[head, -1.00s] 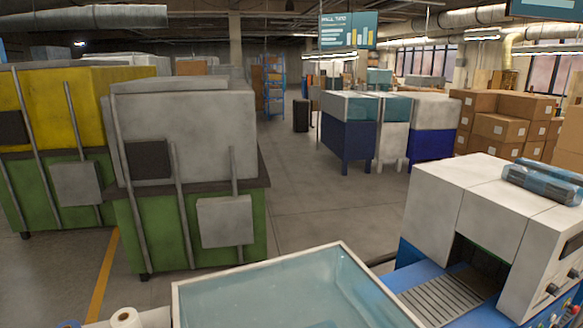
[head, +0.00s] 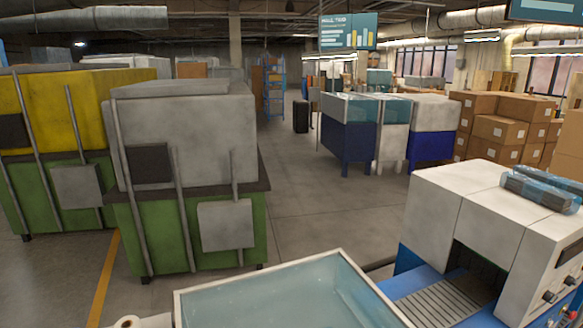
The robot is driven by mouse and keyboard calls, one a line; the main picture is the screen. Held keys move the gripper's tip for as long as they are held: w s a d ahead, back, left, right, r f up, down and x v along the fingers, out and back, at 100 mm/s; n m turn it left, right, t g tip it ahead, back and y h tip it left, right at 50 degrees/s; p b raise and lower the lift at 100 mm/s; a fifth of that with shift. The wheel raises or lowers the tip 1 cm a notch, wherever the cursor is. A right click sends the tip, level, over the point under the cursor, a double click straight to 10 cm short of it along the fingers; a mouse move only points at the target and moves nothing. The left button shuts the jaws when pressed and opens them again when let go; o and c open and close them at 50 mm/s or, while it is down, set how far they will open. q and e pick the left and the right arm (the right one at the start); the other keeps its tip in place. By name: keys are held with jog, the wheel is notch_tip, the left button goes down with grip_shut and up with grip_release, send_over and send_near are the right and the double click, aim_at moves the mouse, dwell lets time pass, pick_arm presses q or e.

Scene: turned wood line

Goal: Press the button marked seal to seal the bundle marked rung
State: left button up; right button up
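A white and blue machine with a tunnel opening (head: 470,215) stands at the lower right, with a grey slatted bed (head: 440,303) leading into it. Dark knobs (head: 549,297) show on its right-hand face, and no marking on them can be read. Blue-wrapped rolls (head: 541,190) lie on its top; I cannot tell whether either is marked rung. No button marked seal can be made out. Neither of my grippers is in view.
A clear-topped tray or cover with a pale rim (head: 262,270) fills the bottom middle. Large green and grey machines (head: 185,140) stand at the left, with a yellow one (head: 62,105) beyond. Cardboard boxes (head: 500,128) are stacked at the right. Open floor (head: 300,190) runs down the middle.

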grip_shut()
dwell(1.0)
